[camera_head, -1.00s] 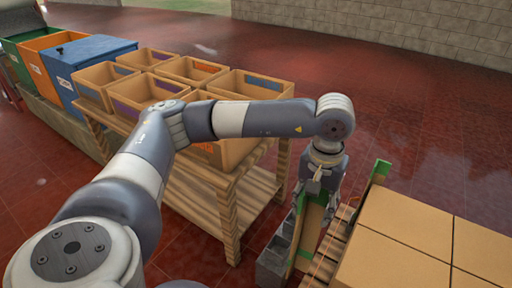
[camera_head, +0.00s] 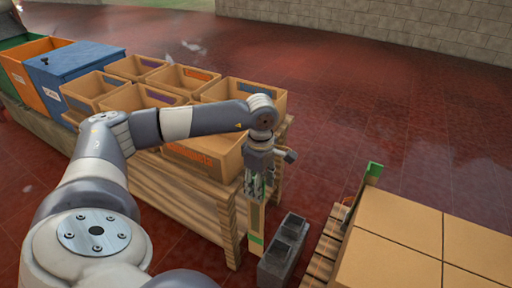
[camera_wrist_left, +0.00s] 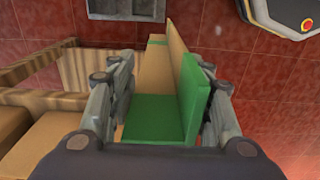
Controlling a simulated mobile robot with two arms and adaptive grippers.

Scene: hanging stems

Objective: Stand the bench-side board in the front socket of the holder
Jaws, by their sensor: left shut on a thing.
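My left gripper (camera_head: 256,192) is shut on a tan angled board (camera_head: 256,222) with green ends. The board hangs upright below the fingers, between the wooden bench and the grey holder (camera_head: 285,250). In the left wrist view, the board's green end (camera_wrist_left: 165,112) lies between the fingers, and its tan length runs away from the camera. The holder stands on the floor to the right of the board in the head view, with dark sockets in its top. A grey block, seemingly the holder (camera_wrist_left: 125,8), shows at the top of the wrist view. My right gripper is not in view.
The wooden bench (camera_head: 228,215) carries several open cardboard bins (camera_head: 205,155). A pallet with stacked cartons (camera_head: 400,235) stands at the right, and a green-topped board (camera_head: 373,170) stands at its far corner. Blue and orange bins are at the left. Red floor beyond is clear.

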